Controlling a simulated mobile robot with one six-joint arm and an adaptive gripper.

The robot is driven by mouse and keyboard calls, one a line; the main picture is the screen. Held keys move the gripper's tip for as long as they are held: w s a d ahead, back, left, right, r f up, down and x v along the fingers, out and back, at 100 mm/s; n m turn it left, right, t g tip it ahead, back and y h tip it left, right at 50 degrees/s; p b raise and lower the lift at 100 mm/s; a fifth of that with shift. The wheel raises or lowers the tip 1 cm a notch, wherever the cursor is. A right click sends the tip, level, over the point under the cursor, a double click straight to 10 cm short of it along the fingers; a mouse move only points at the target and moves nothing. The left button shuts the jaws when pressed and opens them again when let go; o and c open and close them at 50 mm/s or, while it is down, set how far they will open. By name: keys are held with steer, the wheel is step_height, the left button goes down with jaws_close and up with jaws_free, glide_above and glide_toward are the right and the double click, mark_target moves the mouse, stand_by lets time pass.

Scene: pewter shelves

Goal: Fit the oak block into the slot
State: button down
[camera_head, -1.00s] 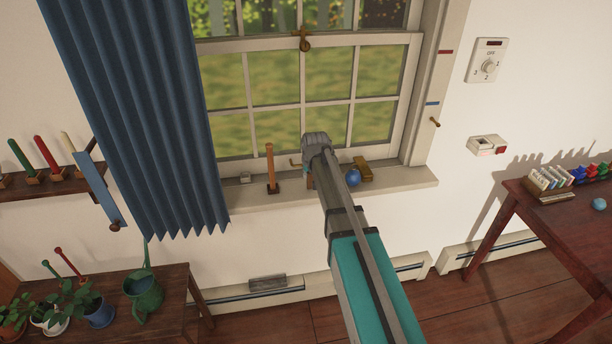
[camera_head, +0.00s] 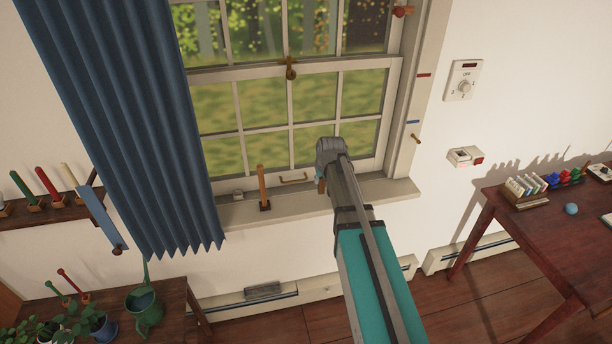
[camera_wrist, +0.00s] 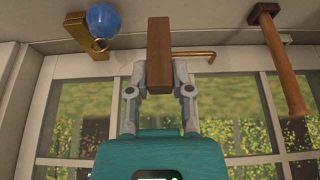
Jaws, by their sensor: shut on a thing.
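The oak block, a plain brown upright bar (camera_wrist: 160,50), is between the two grey fingers of my gripper (camera_wrist: 160,78) in the wrist view. The fingers are shut on its sides. In the head view my gripper (camera_head: 328,158) is in front of the window's lower right part, above the sill, and only a small brown bit of the block (camera_head: 320,186) shows below it. I cannot make out the slot in either view.
A wooden stick on a dark foot (camera_head: 264,188) stands on the window sill (camera_head: 238,214), left of my gripper. A blue ball (camera_wrist: 102,19) and a brass piece with a ring (camera_wrist: 78,38) lie on the sill near the block. A blue curtain (camera_head: 125,120) hangs at left.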

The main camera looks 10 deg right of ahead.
steer(key=shift+s+d+r+p, duration=0.4)
steer(key=shift+s+d+r, duration=0.15)
steer(key=shift+s+d, duration=0.4)
steer(key=shift+s+d+r+p, duration=0.4)
steer(key=shift+s+d+r, duration=0.15)
steer(key=shift+s+d, duration=0.3)
steer(key=shift+d, duration=0.1)
